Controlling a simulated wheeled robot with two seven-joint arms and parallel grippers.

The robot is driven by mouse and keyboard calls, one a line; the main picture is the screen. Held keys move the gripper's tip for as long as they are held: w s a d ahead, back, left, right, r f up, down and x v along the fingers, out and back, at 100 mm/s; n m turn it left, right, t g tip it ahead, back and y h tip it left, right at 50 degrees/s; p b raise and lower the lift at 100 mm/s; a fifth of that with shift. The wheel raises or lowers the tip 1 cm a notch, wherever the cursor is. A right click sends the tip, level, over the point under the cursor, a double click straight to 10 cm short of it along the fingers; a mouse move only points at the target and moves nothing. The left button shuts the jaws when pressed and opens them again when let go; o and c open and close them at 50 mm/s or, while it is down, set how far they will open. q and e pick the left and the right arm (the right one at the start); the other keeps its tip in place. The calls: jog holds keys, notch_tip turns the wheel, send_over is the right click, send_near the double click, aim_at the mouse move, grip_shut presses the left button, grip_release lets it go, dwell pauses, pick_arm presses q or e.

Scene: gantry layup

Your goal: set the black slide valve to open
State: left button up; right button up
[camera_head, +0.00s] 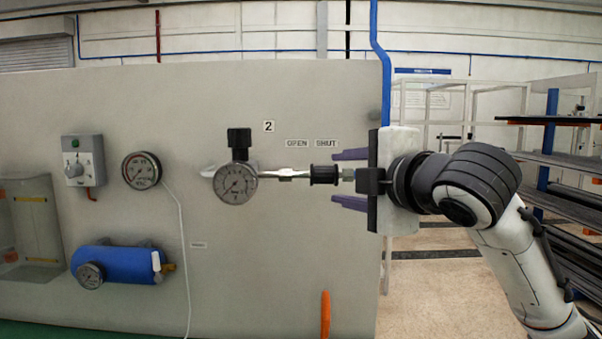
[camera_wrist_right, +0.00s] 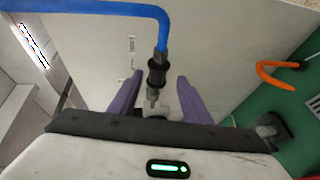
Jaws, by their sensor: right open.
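The black slide valve is a short ribbed black sleeve (camera_head: 324,174) on a horizontal metal line on the panel. It sits below the SHUT label (camera_head: 326,143), to the right of the OPEN label (camera_head: 297,143). My right gripper (camera_head: 335,177) comes in from the right. Its purple fingers are open, one above and one below the line, with the tips near the sleeve's right end. In the right wrist view the sleeve (camera_wrist_right: 157,74) shows between the fingertips, with gaps at both sides. My left gripper is not in view.
A pressure gauge (camera_head: 236,184) with a black top is left of the valve. Another gauge (camera_head: 141,170), a grey knob box (camera_head: 83,161) and a blue tank (camera_head: 117,264) are farther left. An orange hook (camera_head: 325,315) is below. Shelving (camera_head: 570,160) stands at right.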

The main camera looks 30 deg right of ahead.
aim_at(317, 174)
jog(key=p+x, duration=0.1)
jog(key=x, duration=0.9)
jog(key=shift+w+a+r, duration=0.1)
jog(key=shift+w, duration=0.3)
